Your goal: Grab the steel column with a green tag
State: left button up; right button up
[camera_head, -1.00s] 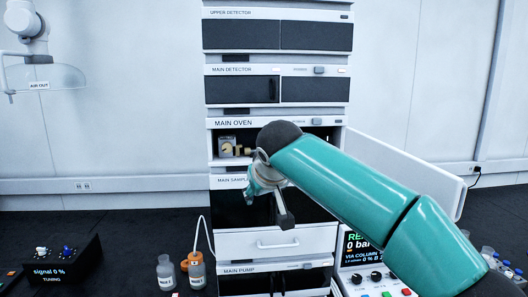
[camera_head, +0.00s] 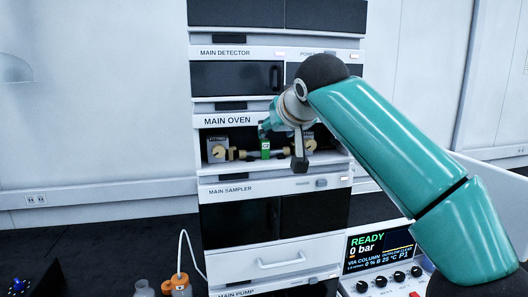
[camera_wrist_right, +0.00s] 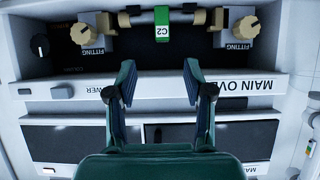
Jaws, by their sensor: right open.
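The steel column with the green tag lies level inside the open main oven, between two fittings with brass-coloured knobs. Its green tag (camera_head: 265,148) shows in the head view just left of my right gripper (camera_head: 284,144), which partly covers the column. In the upside-down right wrist view the green tag (camera_wrist_right: 162,22), marked C2, sits at the top middle. There my right gripper (camera_wrist_right: 159,72) is open and empty, its fingers spread apart. The tag lies beyond the fingertips, roughly centred between them. My left gripper is in neither view.
The left fitting (camera_head: 217,150) stands beside the column in the oven (camera_head: 228,120). The sampler (camera_head: 232,190) is below and the detector (camera_head: 230,77) above. A white open door (camera_head: 490,185) is at the right. A control box (camera_head: 382,255) reads READY, 0 bar.

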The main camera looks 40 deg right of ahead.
aim_at(266, 141)
jog(key=x, duration=0.4)
jog(key=shift+w+d+f, duration=0.1)
jog(key=shift+w, duration=0.05)
jog(key=p+x, duration=0.2)
jog(key=x, duration=0.3)
jog(key=shift+w, duration=0.15)
jog(key=shift+c, duration=0.5)
grip_shut()
